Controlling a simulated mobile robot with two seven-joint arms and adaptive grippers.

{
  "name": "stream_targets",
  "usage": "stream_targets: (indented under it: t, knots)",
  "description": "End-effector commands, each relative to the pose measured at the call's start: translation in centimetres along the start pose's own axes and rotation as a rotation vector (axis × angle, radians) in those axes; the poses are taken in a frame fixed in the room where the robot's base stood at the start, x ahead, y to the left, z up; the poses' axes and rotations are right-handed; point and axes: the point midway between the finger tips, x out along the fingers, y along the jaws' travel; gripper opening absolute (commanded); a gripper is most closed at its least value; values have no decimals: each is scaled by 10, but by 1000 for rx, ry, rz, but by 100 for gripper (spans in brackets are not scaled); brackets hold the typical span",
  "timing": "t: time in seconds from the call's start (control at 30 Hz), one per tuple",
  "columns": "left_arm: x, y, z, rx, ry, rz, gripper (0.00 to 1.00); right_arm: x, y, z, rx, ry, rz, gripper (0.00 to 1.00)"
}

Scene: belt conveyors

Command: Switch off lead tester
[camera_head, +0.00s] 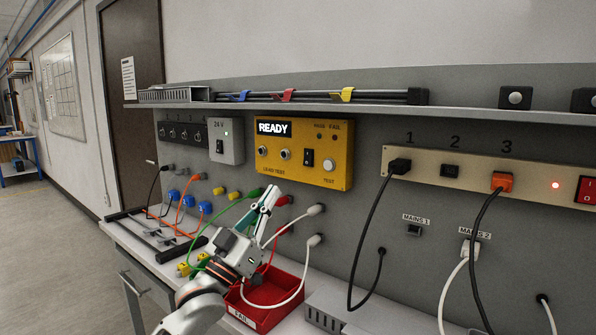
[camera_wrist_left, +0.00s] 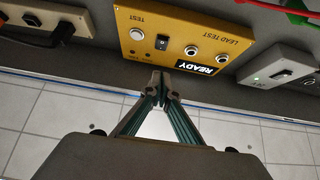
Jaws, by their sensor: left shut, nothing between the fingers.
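The yellow lead tester (camera_head: 300,138) is fixed to the grey back panel, its display (camera_head: 273,128) lit with READY. Its black rocker switch (camera_head: 308,158) sits between the sockets and the white TEST button (camera_head: 329,165). The left wrist view shows the tester (camera_wrist_left: 200,22) upside down, with the rocker switch (camera_wrist_left: 162,43) in clear sight. My left gripper (camera_head: 271,197) is shut and empty, below the tester's lower edge in the head view. Its closed fingertips (camera_wrist_left: 161,82) appear in front of the tester's READY side edge; I cannot tell the exact gap. My right gripper is not in view.
White, red and green leads hang near the gripper. The 24 V box (camera_head: 226,150) is left of the tester, and a socket strip (camera_head: 530,172) is right. A shelf (camera_head: 450,111) runs above.

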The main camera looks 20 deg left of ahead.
Motion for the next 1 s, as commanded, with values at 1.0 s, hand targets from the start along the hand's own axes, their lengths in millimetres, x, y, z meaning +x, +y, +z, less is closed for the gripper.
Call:
stream_targets:
  t: [1.0]
  knots:
    - [105, 1, 29, 0, -1, 1, 0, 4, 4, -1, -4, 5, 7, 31]
